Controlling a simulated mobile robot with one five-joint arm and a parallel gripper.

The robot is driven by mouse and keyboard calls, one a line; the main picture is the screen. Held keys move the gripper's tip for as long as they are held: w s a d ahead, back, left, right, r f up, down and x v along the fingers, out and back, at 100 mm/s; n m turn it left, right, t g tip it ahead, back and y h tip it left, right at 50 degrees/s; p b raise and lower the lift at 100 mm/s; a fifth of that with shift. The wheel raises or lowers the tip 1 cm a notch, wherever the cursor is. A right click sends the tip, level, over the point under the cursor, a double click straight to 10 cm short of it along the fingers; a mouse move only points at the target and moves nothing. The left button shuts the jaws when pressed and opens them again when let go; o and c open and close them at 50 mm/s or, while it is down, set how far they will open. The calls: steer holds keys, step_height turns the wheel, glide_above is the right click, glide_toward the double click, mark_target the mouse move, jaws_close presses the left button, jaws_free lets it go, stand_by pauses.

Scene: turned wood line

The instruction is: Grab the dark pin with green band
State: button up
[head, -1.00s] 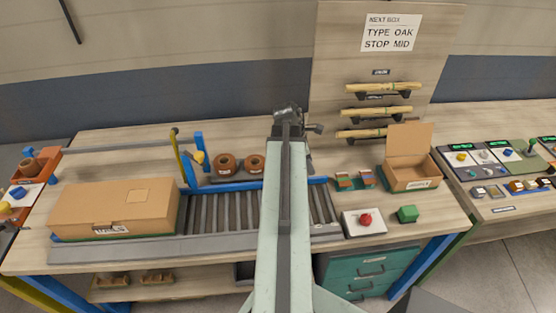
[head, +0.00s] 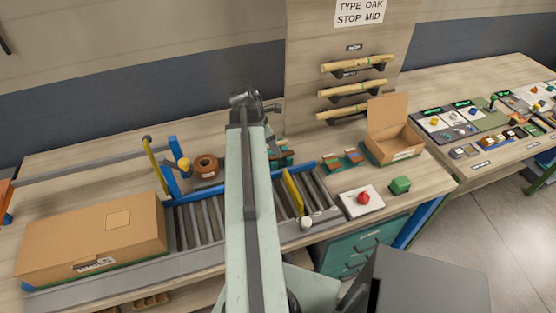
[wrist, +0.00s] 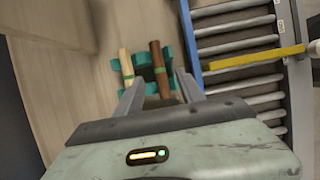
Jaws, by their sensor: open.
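The dark brown pin with a green band (wrist: 157,70) lies on a teal rack (wrist: 142,85) in the wrist view. A light wood pin with a green band (wrist: 127,66) lies beside it on the left, apart from it. My gripper (wrist: 160,87) is open and empty, its two fingers pointing toward the rack, with the dark pin between them in the picture. I cannot tell how far above the pin the fingers are. In the head view my arm partly hides this rack (head: 284,158), and the gripper (head: 268,107) shows only small at the arm's far end.
A roller conveyor (wrist: 235,45) with a blue rail and a yellow bar (head: 293,192) lies right of the rack in the wrist view. A closed cardboard box (head: 90,235), an open carton (head: 392,143), a red button (head: 363,198) and a green block (head: 400,185) stand on the bench.

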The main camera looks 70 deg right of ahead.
steer(key=b+x, duration=0.4)
steer(key=x, duration=0.1)
steer(key=shift+w+a+f+b, duration=0.1)
steer(key=shift+w+a+b, duration=0.05)
steer(key=shift+w+b, duration=0.2)
steer(key=shift+s+f, duration=0.2)
steer(key=shift+r, duration=0.2)
jaws_close()
